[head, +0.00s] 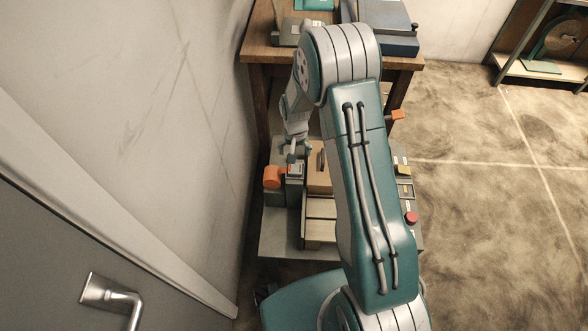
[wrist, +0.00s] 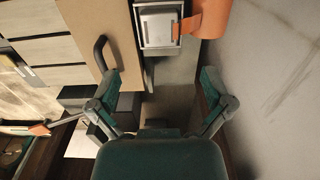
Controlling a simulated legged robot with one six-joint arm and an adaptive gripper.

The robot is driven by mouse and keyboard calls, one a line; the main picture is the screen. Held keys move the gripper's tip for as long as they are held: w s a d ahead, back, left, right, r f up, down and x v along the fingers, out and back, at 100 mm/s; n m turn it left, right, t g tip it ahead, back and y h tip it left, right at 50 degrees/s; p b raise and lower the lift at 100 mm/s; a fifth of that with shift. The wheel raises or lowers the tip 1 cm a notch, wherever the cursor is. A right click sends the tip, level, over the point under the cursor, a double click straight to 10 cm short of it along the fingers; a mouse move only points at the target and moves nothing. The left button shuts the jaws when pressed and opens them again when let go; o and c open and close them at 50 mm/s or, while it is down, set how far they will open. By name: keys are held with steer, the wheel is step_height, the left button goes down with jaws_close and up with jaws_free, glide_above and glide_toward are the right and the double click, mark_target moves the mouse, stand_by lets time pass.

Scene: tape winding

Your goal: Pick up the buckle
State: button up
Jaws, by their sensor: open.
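A grey metal buckle (wrist: 158,27) sits at the top middle of the wrist view, on the machine, beside the orange tape roll (wrist: 210,17). An orange strip reaches from the roll onto the buckle. In the head view the buckle (head: 295,171) is small, just right of the orange roll (head: 272,177). My gripper (wrist: 161,77) is open, its two green fingers spread wide with nothing between them. In the head view my gripper (head: 294,147) is just beyond the buckle and looks apart from it; the exact height gap is unclear.
A tan panel with a dark handle (wrist: 103,52) lies left of the buckle in the wrist view. A red button (head: 411,217) is on the machine's right side. A wooden table (head: 258,51) with equipment stands behind. The wall (head: 200,90) is close on the left; open floor (head: 480,200) lies right.

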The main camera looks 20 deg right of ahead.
mark_target(295, 168)
step_height(295, 168, down, 3)
steer(key=shift+a+r, duration=0.15)
steer(key=shift+r, duration=0.05)
steer(key=shift+f, duration=2.8)
steer(key=shift+c, duration=0.3)
steer(key=shift+s, duration=0.1)
steer(key=c, duration=1.2)
